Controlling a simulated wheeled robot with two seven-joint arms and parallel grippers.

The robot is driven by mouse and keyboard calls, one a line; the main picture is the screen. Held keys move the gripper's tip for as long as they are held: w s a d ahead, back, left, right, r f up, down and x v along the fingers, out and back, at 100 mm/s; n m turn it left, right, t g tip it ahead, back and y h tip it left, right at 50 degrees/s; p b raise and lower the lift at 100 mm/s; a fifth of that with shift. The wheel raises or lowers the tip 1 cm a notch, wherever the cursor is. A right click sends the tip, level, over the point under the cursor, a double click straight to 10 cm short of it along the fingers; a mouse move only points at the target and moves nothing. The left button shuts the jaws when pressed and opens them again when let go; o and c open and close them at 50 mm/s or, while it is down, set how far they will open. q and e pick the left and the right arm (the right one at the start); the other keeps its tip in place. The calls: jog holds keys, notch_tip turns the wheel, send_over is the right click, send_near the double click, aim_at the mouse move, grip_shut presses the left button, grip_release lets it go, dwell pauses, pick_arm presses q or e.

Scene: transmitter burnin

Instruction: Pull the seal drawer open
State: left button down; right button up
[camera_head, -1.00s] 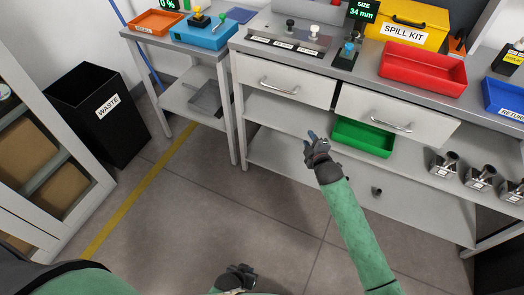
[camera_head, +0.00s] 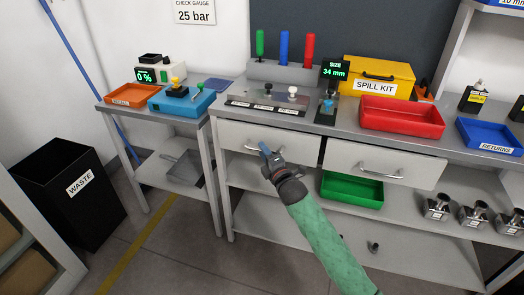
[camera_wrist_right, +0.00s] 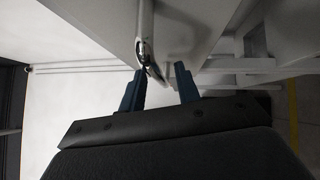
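Two pale drawers sit under the bench top: a left drawer (camera_head: 236,127) and a right drawer (camera_head: 410,173), each with a metal bar handle. No label tells me which is the seal drawer. The left one looks closed. My right gripper (camera_head: 265,151) is at the left drawer's handle, hiding part of it. In the right wrist view, my right gripper (camera_wrist_right: 160,76) is open, and the bar handle (camera_wrist_right: 146,32) reaches down to its fingertips, nearer the left finger. I cannot tell if they touch. My left gripper is out of view.
The bench top holds a red tray (camera_head: 402,121), a yellow spill kit (camera_head: 385,72) and a small display (camera_head: 335,71). A green tray (camera_head: 352,190) sits on the shelf below the drawers. A black waste bin (camera_head: 68,190) stands left. The floor in front is open.

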jog(key=shift+w+a+r, duration=0.1)
jog(key=shift+w+a, duration=0.25)
jog(key=shift+w, duration=0.3)
grip_shut()
jog(key=shift+s, duration=0.1)
